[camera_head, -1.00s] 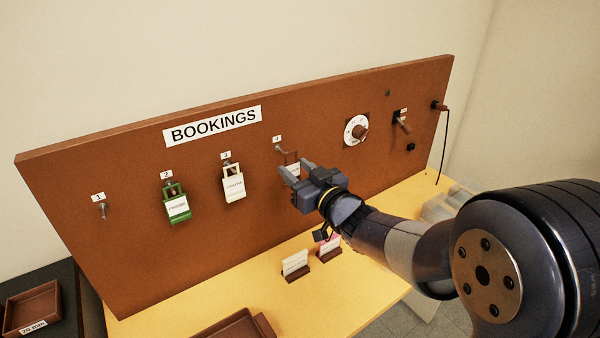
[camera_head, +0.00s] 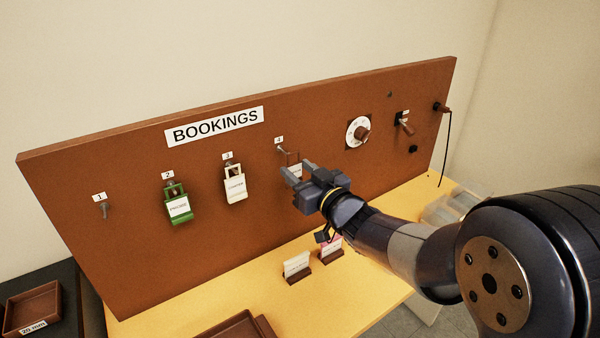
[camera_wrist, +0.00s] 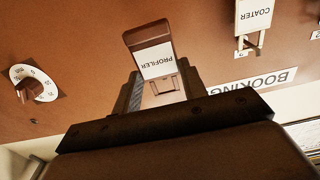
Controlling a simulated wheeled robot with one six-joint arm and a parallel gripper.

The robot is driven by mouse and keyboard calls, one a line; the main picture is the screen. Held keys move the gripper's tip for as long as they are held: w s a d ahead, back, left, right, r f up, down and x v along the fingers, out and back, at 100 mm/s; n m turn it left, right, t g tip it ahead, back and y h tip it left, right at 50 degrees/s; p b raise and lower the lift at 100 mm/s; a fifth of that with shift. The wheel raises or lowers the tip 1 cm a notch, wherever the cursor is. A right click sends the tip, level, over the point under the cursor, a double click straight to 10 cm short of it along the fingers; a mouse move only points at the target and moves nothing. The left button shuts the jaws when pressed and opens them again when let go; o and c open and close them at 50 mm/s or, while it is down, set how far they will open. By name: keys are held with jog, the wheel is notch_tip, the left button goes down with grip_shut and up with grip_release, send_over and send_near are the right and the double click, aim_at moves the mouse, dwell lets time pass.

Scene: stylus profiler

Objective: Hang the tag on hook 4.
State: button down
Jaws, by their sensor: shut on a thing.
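The brown tag with a white PROFILER label (camera_wrist: 154,58) is between the fingers of my gripper (camera_wrist: 160,92) in the wrist view, its thin loop towards the BOOKINGS sign. In the head view my gripper (camera_head: 300,171) is shut on the tag (camera_head: 295,169), close to the board. The tag's loop stands just right of and below hook 4 (camera_head: 284,151), under the small label 4. I cannot tell whether the loop is around the hook or only beside it. My fingers hide much of the tag in the head view.
Hook 1 (camera_head: 104,211) is empty. A green tag (camera_head: 178,208) hangs on hook 2 and a cream COATER tag (camera_head: 235,188) on hook 3. A white dial (camera_head: 357,132) and a switch (camera_head: 404,124) are to the right. Card holders (camera_head: 297,268) stand on the yellow table below.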

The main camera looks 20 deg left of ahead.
aim_at(294, 170)
jog(key=shift+a, duration=0.1)
jog(key=shift+x, duration=1.9)
jog(key=shift+w+f+b, duration=0.1)
jog(key=shift+f+b, duration=0.4)
jog(key=shift+b, duration=0.05)
jog(key=c, duration=0.7)
grip_release()
jog(key=shift+c, duration=0.2)
jog(key=shift+c, duration=0.5)
jog(key=v, duration=0.8)
jog(key=shift+b, duration=0.4)
